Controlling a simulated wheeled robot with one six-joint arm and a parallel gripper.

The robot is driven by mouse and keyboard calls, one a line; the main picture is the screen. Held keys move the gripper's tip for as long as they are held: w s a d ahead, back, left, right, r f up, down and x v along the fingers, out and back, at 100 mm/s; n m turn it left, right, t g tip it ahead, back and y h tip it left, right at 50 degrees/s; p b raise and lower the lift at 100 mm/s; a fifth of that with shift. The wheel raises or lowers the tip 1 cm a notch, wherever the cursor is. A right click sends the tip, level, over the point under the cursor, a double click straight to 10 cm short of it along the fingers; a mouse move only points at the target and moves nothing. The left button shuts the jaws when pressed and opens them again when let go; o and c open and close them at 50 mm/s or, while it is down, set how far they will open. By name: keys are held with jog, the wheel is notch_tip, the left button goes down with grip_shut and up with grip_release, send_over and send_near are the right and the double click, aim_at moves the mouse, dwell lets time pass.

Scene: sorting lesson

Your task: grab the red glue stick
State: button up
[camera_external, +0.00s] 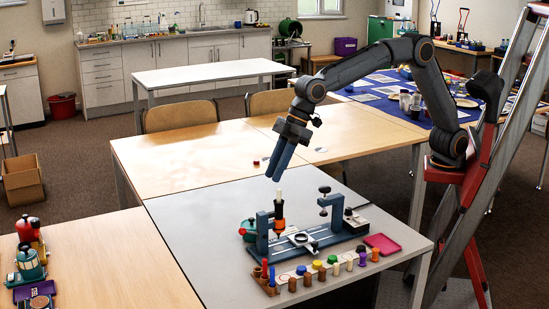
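No object can be clearly identified as the red glue stick. A small red-and-white item (256,162) lies on the wooden table, left of my gripper; it is too small to identify. An orange-brown item with a pale tip (279,212) stands upright at the fixture, below my gripper. My gripper (274,177) hangs in the air over the tables, its blue fingers pointing down and slightly left. The fingers overlap in this view, so their gap is unclear. I see no object between them.
A blue-grey clamp fixture (318,238) stands on the grey table (205,235). In front is a row of colourful pegs (318,266); a magenta tray (382,244) lies to the right. Red and teal bottles stand at lower left. The grey table's left part is clear.

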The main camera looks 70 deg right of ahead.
jog(key=s+a+f+n+y+b, duration=0.15)
jog(key=s+a, duration=0.25)
jog(key=a, duration=0.8)
jog(key=p, duration=0.1)
send_over(267, 276)
jog(key=d, duration=0.1)
notch_tip(267, 276, down, 19)
jog(key=shift+w+r, duration=0.1)
jog(key=shift+w, duration=0.05)
jog(key=shift+p+x, duration=0.4)
jog(key=shift+x, duration=2.75)
jog(key=shift+d, duration=0.2)
grip_shut()
